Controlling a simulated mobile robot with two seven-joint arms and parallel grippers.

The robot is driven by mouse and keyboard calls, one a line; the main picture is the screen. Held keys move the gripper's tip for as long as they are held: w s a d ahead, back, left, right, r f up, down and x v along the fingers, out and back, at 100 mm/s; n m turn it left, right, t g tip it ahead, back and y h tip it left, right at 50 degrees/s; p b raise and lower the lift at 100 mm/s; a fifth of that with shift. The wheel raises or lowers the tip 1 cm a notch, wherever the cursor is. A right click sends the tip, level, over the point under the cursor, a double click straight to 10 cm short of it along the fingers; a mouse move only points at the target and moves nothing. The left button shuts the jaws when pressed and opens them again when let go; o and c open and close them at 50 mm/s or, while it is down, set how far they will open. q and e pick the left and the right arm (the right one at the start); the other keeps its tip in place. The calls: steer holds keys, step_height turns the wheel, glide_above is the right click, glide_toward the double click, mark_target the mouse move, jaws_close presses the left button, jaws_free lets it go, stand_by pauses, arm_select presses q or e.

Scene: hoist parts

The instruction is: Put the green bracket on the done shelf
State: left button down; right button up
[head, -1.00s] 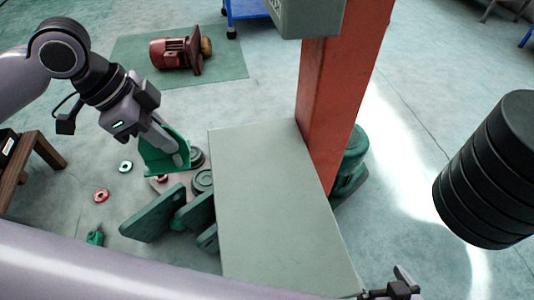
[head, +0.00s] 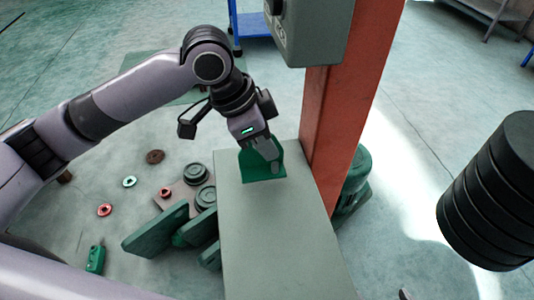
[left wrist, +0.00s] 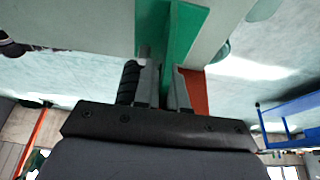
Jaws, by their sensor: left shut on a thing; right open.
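The green bracket (head: 254,171) is held by my left gripper (head: 272,160) over the far end of the long flat grey-green panel (head: 285,240), which I take to be the done shelf. In the left wrist view the bracket's green plate (left wrist: 188,30) stands between the two fingers of my left gripper (left wrist: 164,88), which are shut on it. The bracket's lower edge is at or close to the panel; I cannot tell whether it touches. Of my right gripper only a small dark tip (head: 404,294) shows at the bottom edge.
An orange-red post (head: 350,100) with a grey box (head: 308,30) rises right beside the panel. Green plates (head: 160,230) and dark round parts (head: 197,173) lie left of it. Black stacked discs (head: 492,195) hang at the right. Most of the panel's near part is bare.

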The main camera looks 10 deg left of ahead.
mark_target(267, 164)
arm_select(q)
steer(key=shift+d+f, duration=0.1)
steer(key=shift+f, duration=1.65)
steer(key=shift+f, duration=0.1)
steer(key=c, duration=1.2)
jaws_free()
steer(key=p+v, duration=0.1)
steer(key=v, duration=1.1)
